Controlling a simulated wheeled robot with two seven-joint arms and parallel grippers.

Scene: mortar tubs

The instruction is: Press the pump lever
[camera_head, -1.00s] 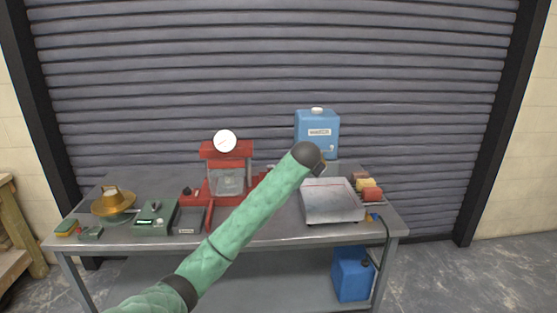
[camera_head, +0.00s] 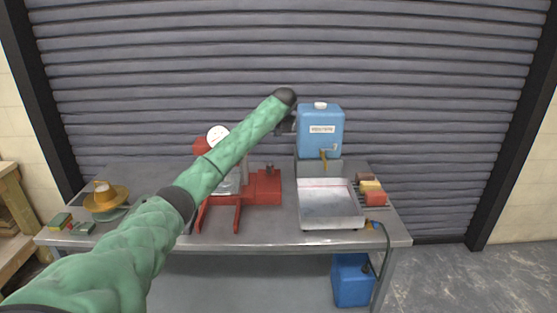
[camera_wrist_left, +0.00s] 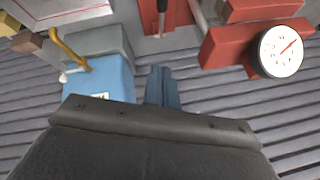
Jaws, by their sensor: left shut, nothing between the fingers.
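The red press (camera_head: 265,188) with a round white gauge (camera_head: 217,135) stands on the bench, partly hidden behind my green left arm. A short upright lever with a dark grip (camera_wrist_left: 162,6) rises from the red base in the left wrist view; it seems to be the pump lever, also seen small in the head view (camera_head: 269,168). My left gripper (camera_head: 284,127) is above and behind the press, just left of the blue water tank (camera_head: 320,133). Its fingers (camera_wrist_left: 162,88) are together and empty, apart from the lever. My right gripper is not in view.
A metal tray (camera_head: 330,208) lies right of the press, with coloured blocks (camera_head: 371,190) beside it. The tank has a brass tap (camera_head: 324,157). A brass bowl-like object (camera_head: 105,198) is at the left. A ribbed shutter (camera_head: 420,120) stands behind the bench.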

